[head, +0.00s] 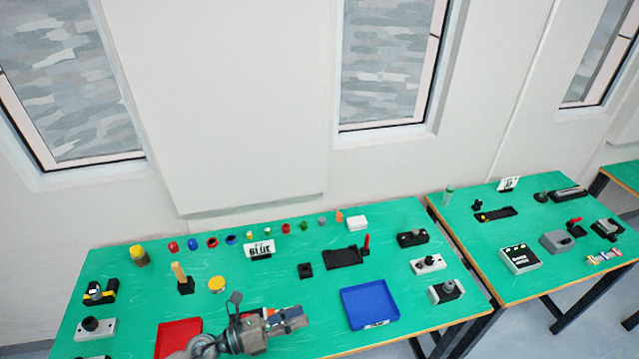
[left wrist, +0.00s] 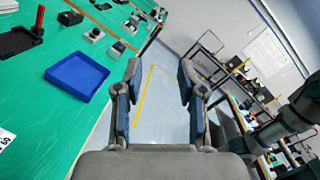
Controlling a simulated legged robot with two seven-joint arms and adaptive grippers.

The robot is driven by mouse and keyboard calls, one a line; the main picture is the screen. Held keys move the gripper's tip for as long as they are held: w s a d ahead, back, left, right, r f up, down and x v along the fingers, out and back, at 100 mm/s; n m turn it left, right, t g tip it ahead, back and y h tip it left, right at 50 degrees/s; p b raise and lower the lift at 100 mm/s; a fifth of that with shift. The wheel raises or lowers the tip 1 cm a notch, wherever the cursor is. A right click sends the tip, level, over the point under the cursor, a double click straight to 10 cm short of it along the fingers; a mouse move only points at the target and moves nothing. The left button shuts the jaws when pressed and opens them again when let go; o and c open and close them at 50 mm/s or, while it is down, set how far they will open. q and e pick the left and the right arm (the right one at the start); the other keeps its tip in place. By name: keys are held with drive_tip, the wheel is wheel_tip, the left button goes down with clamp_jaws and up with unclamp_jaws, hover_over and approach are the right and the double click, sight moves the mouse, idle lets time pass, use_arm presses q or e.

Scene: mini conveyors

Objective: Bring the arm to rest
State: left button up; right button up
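My left gripper (head: 287,320) is above the near part of the green table (head: 330,224), between a red tray (head: 178,337) and a blue tray (head: 369,304) in the head view. In the left wrist view its two fingers (left wrist: 160,88) are spread apart with nothing between them, and the floor shows through the gap. The blue tray is empty and lies to the left of the fingers in that view (left wrist: 77,75). My right gripper is not in the head view, and I cannot make it out in the left wrist view.
A black holder (head: 343,257) and grey devices (head: 428,263) are at the right. A second green table (head: 535,215) stands further right. Shelving (left wrist: 262,120) shows across the floor.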

use_arm(q)
drive_tip(key=w+a+f+n+t+y, duration=0.1)
drive_tip(key=w+a+n+t+y, duration=0.35)
drive_tip(key=n, duration=0.85)
drive_tip(key=w+a+f+n+t+y, duration=0.1)
drive_tip(key=a+n+t+y, duration=0.55)
drive_tip(key=n, duration=0.55)
drive_tip(key=s+a+f+n+g+y, duration=0.4)
drive_tip(key=f+n+y, duration=0.2)
drive_tip(key=f+n, duration=0.35)
drive_tip(key=s+f+n+g, duration=0.3)
drive_tip(key=s+f+g, duration=0.3)
drive_tip(key=s, duration=0.4)
drive_tip(key=s+f+n+g, duration=0.3)
drive_tip(key=s+f+g, duration=0.2)
drive_tip(key=s+f, duration=0.3)
drive_tip(key=s+f+b, duration=0.3)
drive_tip(key=f, duration=2.7)
drive_tip(key=s+a+f+g+b, duration=0.1)
drive_tip(key=s+a+f, duration=0.2)
drive_tip(key=s+f, duration=1.3)
drive_tip(key=shift+s+a+f+g+b, duration=0.15)
drive_tip(key=shift+s+a+g+b, duration=0.05)
drive_tip(key=shift+s+g+b, duration=0.2)
